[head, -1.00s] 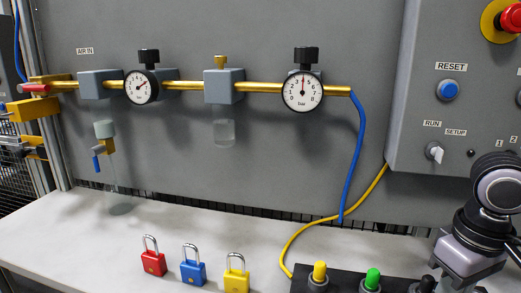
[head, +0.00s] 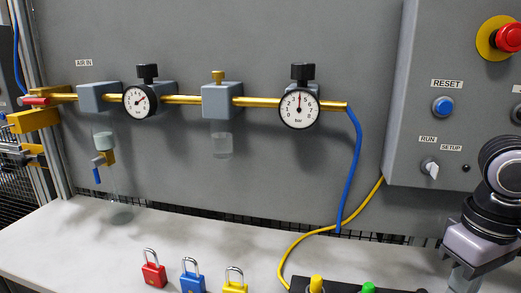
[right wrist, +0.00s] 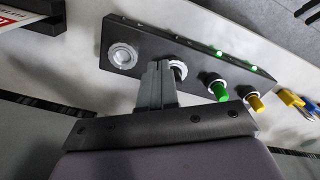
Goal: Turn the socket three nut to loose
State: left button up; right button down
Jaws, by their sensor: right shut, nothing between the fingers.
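In the right wrist view, a long black socket box (right wrist: 210,67) holds a yellow plug (right wrist: 255,103), a green plug (right wrist: 219,91), a dark fitting with a pale ring (right wrist: 179,72) and a bare pale round socket (right wrist: 123,56). My right gripper (right wrist: 158,66) is shut and empty, its tips beside the dark fitting and partly covering it. I cannot tell whether they touch. No socket numbers or nut marks are readable. In the head view, only the tops of the yellow plug (head: 316,283) and green plug (head: 368,288) show at the bottom edge. My left gripper is not in view.
Red (head: 153,274), blue (head: 192,283) and yellow (head: 234,287) padlocks stand on the pale bench (head: 120,255). A yellow hose (head: 310,234) runs down behind the box. A grey control panel (head: 410,130) is at the right, near my right arm. The bench's left part is clear.

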jog(key=shift+a+r+m+p, duration=0.3)
jog(key=shift+a+m+p, duration=0.2)
jog(key=shift+p, duration=0.15)
jog(key=a+m+p, duration=0.1)
jog(key=m, duration=0.1)
jog(key=a+m+p, duration=0.1)
jog(key=a+m, duration=0.1)
jog(key=m, duration=0.1)
jog(key=shift+f, duration=0.4)
notch_tip(320, 180, down, 5)
jog(key=b, duration=0.3)
jog(key=shift+f+b, duration=0.5)
jog(key=shift+b, duration=0.2)
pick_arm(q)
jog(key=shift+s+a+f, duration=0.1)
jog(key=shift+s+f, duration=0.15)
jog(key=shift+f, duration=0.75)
pick_arm(e)
jog(key=shift+w, duration=0.1)
jog(key=shift+r, duration=0.1)
